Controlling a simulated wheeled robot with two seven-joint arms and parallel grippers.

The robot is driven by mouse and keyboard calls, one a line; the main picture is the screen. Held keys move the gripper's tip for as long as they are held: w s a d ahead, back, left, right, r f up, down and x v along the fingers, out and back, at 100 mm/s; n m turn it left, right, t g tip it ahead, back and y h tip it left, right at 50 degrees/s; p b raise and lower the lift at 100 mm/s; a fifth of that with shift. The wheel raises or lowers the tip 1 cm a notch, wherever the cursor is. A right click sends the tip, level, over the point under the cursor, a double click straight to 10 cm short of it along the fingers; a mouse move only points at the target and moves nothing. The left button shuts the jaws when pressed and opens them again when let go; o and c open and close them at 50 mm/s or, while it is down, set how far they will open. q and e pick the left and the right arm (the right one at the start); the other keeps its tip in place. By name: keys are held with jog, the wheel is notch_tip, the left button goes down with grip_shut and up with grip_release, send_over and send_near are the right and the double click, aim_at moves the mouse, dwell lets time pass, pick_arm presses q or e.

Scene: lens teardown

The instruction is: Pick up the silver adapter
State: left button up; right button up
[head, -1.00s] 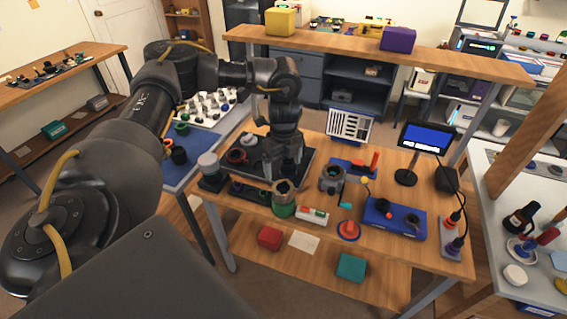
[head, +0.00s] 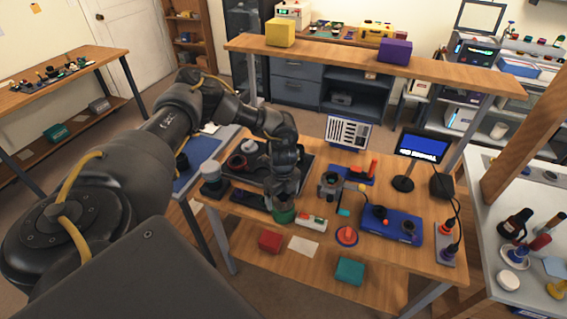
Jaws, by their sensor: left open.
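I cannot pick out the silver adapter with certainty. A dark grey ring-shaped fixture (head: 330,184) stands on the wooden workbench (head: 318,258), right of my left gripper (head: 284,200). A light grey-topped cylinder (head: 210,168) stands at the bench's left end. My left gripper is open and points down over the green cylinder (head: 284,215) near the front edge. The gripper hides the cylinder's top, and I cannot tell whether the fingers touch it. My right gripper is out of view.
A black tray (head: 305,163) with round parts lies behind the gripper. A small monitor (head: 421,146) stands farther back.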

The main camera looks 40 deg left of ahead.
pick_arm(q)
jog(key=shift+f, duration=0.15)
jog(key=c, duration=1.1)
